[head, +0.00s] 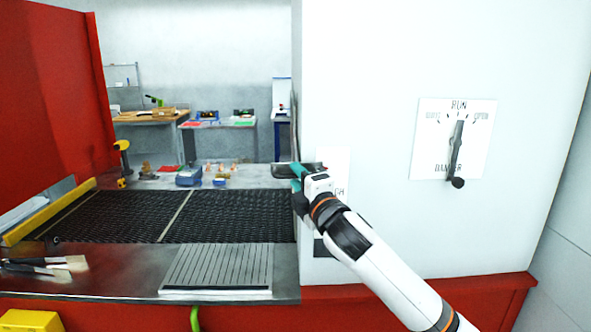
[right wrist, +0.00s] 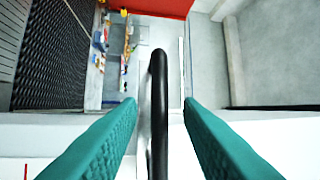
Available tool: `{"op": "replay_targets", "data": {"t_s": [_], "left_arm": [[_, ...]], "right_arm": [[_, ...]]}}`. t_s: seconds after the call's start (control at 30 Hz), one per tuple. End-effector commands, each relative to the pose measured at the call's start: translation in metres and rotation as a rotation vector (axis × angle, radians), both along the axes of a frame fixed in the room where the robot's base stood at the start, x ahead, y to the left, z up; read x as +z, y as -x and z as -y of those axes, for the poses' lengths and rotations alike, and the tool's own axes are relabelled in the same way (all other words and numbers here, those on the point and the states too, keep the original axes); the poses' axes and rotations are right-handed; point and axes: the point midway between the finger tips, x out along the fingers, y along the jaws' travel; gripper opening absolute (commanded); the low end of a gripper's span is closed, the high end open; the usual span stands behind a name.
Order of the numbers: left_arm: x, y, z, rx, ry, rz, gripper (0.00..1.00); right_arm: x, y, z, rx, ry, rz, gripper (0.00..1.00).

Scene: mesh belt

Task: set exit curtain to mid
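My right gripper (head: 297,178) has teal fingers and is at the left edge of the white housing (head: 375,60). A dark bar (head: 283,168), which looks like the exit curtain's handle, shows at the fingers. In the right wrist view, a black bar (right wrist: 159,110) runs between the two open fingers, with a gap on each side. A label (head: 333,165) on the housing is partly covered by the gripper; only "GH" reads clearly. The curtain itself and its other level marks cannot be made out. My left gripper is not in view.
A damper plate (head: 485,125) with a black lever (head: 456,150) is on the housing's right. The black mesh belt (head: 235,215) runs left of it. A grey ribbed plate (head: 218,268) and brushes (head: 45,265) lie in front. Small items (head: 220,173) sit behind the belt.

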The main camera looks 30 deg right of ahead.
Motion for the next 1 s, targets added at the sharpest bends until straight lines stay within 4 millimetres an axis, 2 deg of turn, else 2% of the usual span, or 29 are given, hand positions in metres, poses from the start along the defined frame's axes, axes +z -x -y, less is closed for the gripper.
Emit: {"op": "replay_targets", "data": {"t_s": [0.17, 0.47, 0.67, 0.9, 1.0], "left_arm": [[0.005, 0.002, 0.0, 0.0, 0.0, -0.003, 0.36], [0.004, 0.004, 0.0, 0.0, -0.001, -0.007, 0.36], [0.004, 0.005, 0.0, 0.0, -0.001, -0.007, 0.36], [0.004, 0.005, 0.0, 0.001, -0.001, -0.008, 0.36], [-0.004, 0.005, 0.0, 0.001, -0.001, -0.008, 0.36]], "right_arm": [[0.003, -0.013, 0.001, 0.001, 0.0, 0.0, 0.33], [0.002, -0.015, 0.002, 0.001, 0.001, 0.0, 0.33], [0.002, -0.015, 0.002, 0.001, 0.001, 0.0, 0.0], [0.001, -0.015, 0.002, 0.001, 0.001, -0.001, 0.0], [-0.012, -0.015, 0.002, 0.001, 0.001, -0.002, 0.0]]}}
